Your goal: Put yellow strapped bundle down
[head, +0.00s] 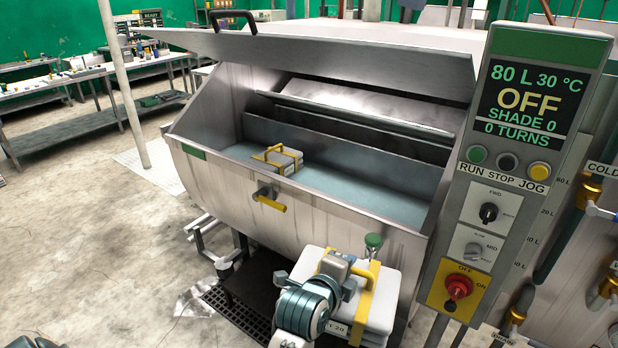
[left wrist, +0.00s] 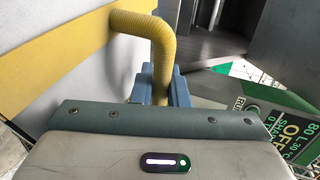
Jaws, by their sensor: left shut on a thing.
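My left gripper (head: 348,275) is shut on the yellow handle of a yellow strapped bundle (head: 378,312), a stack of white folded cloth with a yellow strap and a partly hidden label. The bundle is in front of the dye machine's front wall, below its rim. In the left wrist view the yellow handle (left wrist: 160,70) passes between the blue fingertips (left wrist: 160,88), and the white and yellow bundle (left wrist: 50,60) fills the left. A second strapped bundle (head: 284,160) sits in the open trough (head: 345,185) by its front wall. My right gripper is not in view.
The machine's lid (head: 330,60) is raised. A control panel (head: 520,130) reading OFF stands close on the right, with a red switch (head: 458,287). A dark floor grate (head: 240,312) lies below. Open floor is left.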

